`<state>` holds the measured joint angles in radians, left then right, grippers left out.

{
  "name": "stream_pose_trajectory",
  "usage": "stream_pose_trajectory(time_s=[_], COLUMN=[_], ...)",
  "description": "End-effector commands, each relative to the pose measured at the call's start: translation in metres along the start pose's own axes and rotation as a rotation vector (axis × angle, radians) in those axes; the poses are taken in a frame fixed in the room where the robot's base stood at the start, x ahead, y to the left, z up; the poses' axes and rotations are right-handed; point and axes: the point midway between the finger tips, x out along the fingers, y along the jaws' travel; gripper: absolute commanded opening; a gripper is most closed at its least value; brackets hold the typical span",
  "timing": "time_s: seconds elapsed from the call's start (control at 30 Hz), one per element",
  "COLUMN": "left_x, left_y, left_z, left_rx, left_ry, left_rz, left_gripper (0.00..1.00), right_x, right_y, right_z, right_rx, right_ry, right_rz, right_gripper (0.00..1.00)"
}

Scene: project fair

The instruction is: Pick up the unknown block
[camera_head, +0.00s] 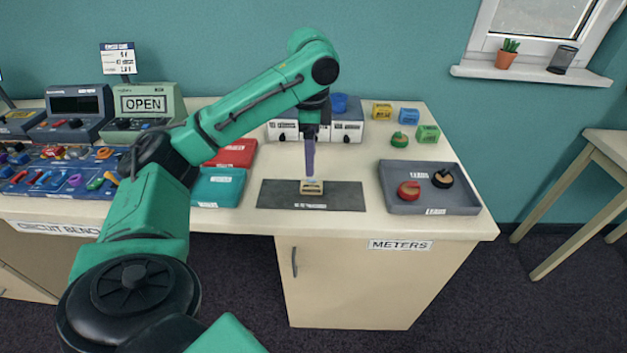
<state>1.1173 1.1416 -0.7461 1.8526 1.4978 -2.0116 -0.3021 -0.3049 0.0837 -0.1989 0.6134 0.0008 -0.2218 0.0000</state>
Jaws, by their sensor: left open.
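A small beige block (312,188) with a dark mark on its front sits on the dark grey mat (345,196) on the bench. It may be the unknown block, but its label is too small to read. My left gripper (310,176) points straight down at the block from above. It is open, and its purple fingers reach to or just above the block's top. I cannot tell whether they touch it. My right gripper is not in view.
A grey tray (433,208) with red and black round leads stands right of the mat. Yellow, blue and green blocks (428,134) sit behind it. Red and teal folders (218,188) lie to the left. A grey meter box (347,127) stands behind the gripper.

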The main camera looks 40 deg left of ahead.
Motion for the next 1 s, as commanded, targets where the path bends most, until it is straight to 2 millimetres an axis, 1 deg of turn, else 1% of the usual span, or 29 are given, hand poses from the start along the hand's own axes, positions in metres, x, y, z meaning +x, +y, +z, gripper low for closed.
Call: stream_pose_trajectory(time_s=[0.03, 0.1, 0.13, 0.17, 0.23, 0.3, 0.4, 0.5, 0.67, 0.7, 0.73, 0.77, 0.8, 0.87, 0.9, 1.0], left_x=[0.018, 0.024, 0.027, 0.030, 0.039, 0.052, 0.072, 0.080, 0.081, 0.081, 0.081, 0.081, 0.081, 0.081, 0.081, 0.081], left_y=[0.000, 0.000, 0.000, 0.000, 0.000, 0.000, -0.001, -0.001, -0.001, -0.001, -0.001, -0.001, -0.001, -0.001, -0.001, -0.001], left_z=[0.000, 0.000, 0.000, 0.000, 0.001, 0.003, 0.003, 0.003, 0.003, 0.003, 0.003, 0.003, 0.003, 0.003, 0.003, 0.003], left_rx=[0.000, -0.001, 0.000, 0.000, 0.000, 0.000, 0.001, 0.001, 0.002, 0.002, 0.002, 0.002, 0.002, 0.001, 0.001, 0.001], left_ry=[-0.002, -0.002, -0.001, -0.001, -0.002, -0.003, -0.002, 0.001, 0.002, 0.002, 0.002, 0.002, 0.002, 0.002, 0.002, 0.002], left_rz=[0.003, 0.001, 0.000, 0.000, 0.001, 0.002, 0.001, -0.001, -0.002, -0.002, -0.002, -0.002, -0.002, -0.002, -0.002, -0.002], left_gripper=[0.72, 0.72, 0.72, 0.72, 0.72, 0.72, 0.72, 0.72, 0.72, 0.65, 0.53, 0.42, 0.27, 0.04, 0.00, 0.00], right_x=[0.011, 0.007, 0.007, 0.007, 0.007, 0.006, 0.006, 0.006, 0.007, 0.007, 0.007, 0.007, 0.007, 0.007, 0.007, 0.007], right_y=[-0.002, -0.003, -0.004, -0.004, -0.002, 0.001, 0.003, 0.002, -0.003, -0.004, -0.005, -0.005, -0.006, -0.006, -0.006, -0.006], right_z=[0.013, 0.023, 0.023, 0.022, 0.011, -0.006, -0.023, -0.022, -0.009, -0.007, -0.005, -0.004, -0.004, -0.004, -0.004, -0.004], right_rx=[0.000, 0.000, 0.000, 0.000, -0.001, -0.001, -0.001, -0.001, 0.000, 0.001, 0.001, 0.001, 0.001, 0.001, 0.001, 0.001], right_ry=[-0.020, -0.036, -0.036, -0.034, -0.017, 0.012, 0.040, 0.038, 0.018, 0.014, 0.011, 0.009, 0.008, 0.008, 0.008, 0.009], right_rz=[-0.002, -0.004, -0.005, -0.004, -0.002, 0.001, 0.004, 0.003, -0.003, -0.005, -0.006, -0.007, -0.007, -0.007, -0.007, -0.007], right_gripper=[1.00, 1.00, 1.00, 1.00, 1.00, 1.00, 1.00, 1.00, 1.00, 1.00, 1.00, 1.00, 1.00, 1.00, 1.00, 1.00])
